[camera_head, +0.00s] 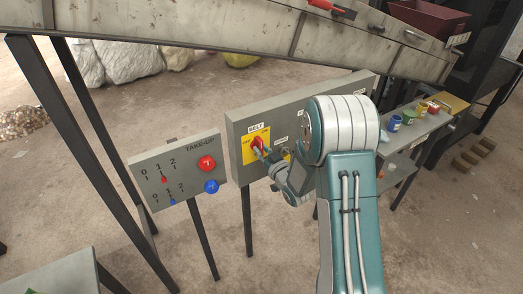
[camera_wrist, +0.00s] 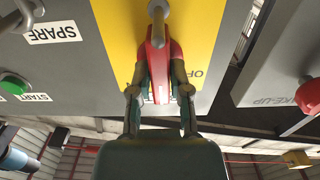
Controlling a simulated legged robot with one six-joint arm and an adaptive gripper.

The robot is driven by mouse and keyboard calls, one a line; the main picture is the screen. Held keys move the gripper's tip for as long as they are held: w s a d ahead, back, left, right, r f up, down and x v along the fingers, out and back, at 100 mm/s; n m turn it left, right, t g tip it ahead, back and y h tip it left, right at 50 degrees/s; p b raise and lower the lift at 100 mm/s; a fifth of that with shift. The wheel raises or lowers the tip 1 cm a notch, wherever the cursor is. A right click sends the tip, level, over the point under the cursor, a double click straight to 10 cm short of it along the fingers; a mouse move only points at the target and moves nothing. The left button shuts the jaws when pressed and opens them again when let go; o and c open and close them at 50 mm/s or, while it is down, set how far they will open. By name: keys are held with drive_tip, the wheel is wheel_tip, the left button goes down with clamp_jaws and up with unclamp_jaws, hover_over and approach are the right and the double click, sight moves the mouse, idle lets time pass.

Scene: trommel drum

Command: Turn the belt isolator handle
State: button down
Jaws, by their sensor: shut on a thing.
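The belt isolator is a yellow plate (camera_head: 249,151) marked BELT on a grey panel, with a red handle (camera_head: 258,142) on it. In the wrist view the red handle (camera_wrist: 158,62) lies between the two fingers of my gripper (camera_wrist: 160,88), one finger on each side. My gripper (camera_head: 266,155) is shut on the handle at the panel face. Part of an "OFF" marking shows beside the handle on the yellow plate (camera_wrist: 117,35). My arm hides the right part of the panel in the head view.
The take-up board (camera_head: 178,172) with red and blue knobs stands to the left. A SPARE label and a green START button (camera_wrist: 14,84) are on the same panel in the wrist view. A shelf with coloured jars (camera_head: 410,117) is at right. The sloped conveyor frame crosses above.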

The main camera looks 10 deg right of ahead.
drive_tip(key=shift+s+f+m, duration=0.15)
drive_tip(key=shift+f+m, duration=0.15)
drive_tip(key=c, duration=0.9)
unclamp_jaws()
drive_tip(key=shift+o, duration=0.2)
drive_tip(key=shift+r, duration=0.1)
drive_tip(key=shift+r, duration=0.1)
drive_tip(key=v, duration=1.1)
drive_tip(key=shift+s, duration=0.35)
drive_tip(key=shift+d, duration=0.1)
